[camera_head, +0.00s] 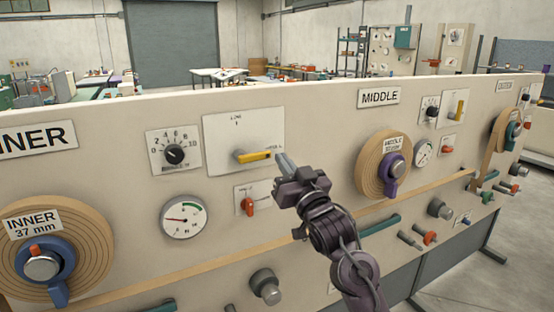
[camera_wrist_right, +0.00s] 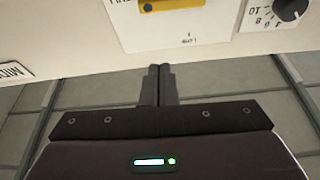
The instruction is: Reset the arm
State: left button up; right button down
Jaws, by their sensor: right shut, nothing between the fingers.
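My right gripper (camera_head: 284,162) is in front of the panel in the head view, just right of the yellow lever (camera_head: 254,156) on its white plate. Its fingers are shut together and hold nothing. In the right wrist view the closed fingers (camera_wrist_right: 158,72) point at the panel, with the yellow lever (camera_wrist_right: 170,4) at the top edge. Whether the fingertips touch the panel or lever I cannot tell. My left gripper is not in view.
The long beige panel (camera_head: 330,140) carries an INNER spool (camera_head: 90,240), a MIDDLE spool (camera_head: 368,165), a black knob (camera_head: 174,154), a gauge (camera_head: 185,216) and a red switch (camera_head: 247,206). A wooden ledge (camera_head: 200,264) runs along the front. Open floor (camera_head: 520,235) shows at the right.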

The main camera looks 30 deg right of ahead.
jog(key=shift+s, duration=0.25)
dwell(0.3)
